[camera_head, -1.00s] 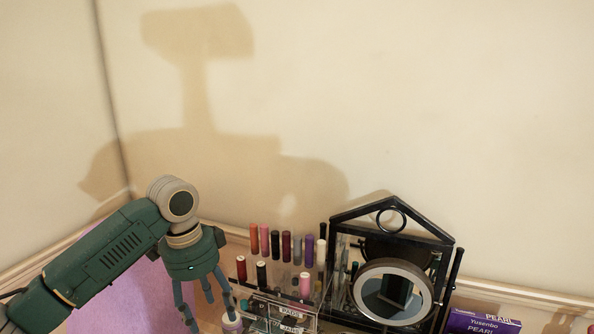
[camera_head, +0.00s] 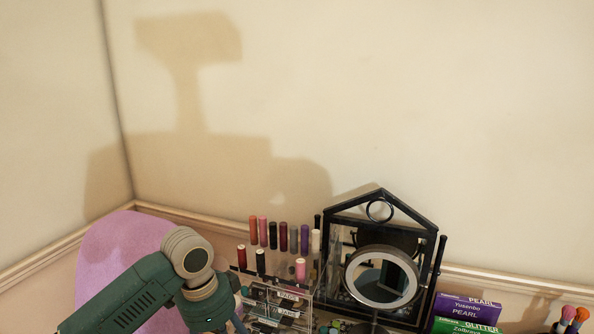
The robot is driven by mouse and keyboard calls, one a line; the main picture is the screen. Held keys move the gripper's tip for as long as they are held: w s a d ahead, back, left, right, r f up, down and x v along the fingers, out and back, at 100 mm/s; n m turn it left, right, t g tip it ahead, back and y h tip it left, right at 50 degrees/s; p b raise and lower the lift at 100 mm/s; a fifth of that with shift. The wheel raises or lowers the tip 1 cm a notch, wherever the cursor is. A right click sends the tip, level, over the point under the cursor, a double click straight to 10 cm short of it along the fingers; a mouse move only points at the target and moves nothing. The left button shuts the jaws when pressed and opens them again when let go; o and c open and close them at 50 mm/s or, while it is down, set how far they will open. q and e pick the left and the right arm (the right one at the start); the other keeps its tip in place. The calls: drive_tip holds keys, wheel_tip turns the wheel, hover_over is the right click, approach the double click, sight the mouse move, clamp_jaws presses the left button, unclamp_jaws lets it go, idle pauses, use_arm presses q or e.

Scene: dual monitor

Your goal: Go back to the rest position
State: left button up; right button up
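My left arm comes in from the lower left, and the base of my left gripper (camera_head: 212,308) shows at the bottom edge. Part of one finger shows beside the clear organizer, but the fingertips are cut off, so I cannot tell if it is open or shut. I see nothing held in the visible part. My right gripper is not in view.
A clear organizer (camera_head: 279,316) with several lipsticks stands right of my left gripper. Further right are a black-framed mirror (camera_head: 380,213), a round mirror (camera_head: 382,277), stacked purple (camera_head: 467,308) and green boxes (camera_head: 465,327), and brushes (camera_head: 570,318). A pink rounded object (camera_head: 115,250) is behind my arm.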

use_arm(q)
drive_tip(key=s+d+f+n+t+h, duration=0.2)
drive_tip(key=s+d+f+n, duration=0.35)
drive_tip(key=s+f, duration=0.8)
drive_tip(key=s+a+f+n+t+y, duration=0.1)
drive_tip(key=s+a+f+n+y, duration=0.15)
drive_tip(key=s+a+n, duration=0.75)
drive_tip(key=s+a+f+m+g+b, duration=0.1)
drive_tip(key=s+f+m, duration=0.15)
drive_tip(key=f, duration=1.15)
drive_tip(key=s+f+m+b, duration=0.1)
drive_tip(key=s+f, duration=0.2)
drive_tip(key=f, duration=1)
drive_tip(key=s+a+f+g+y+b, duration=0.1)
drive_tip(key=s+a+f+b, duration=0.1)
drive_tip(key=s+f, duration=1.6)
drive_tip(key=shift+a+f+m+g, duration=0.3)
drive_tip(key=shift+a+f, duration=0.35)
drive_tip(key=shift+a, duration=0.05)
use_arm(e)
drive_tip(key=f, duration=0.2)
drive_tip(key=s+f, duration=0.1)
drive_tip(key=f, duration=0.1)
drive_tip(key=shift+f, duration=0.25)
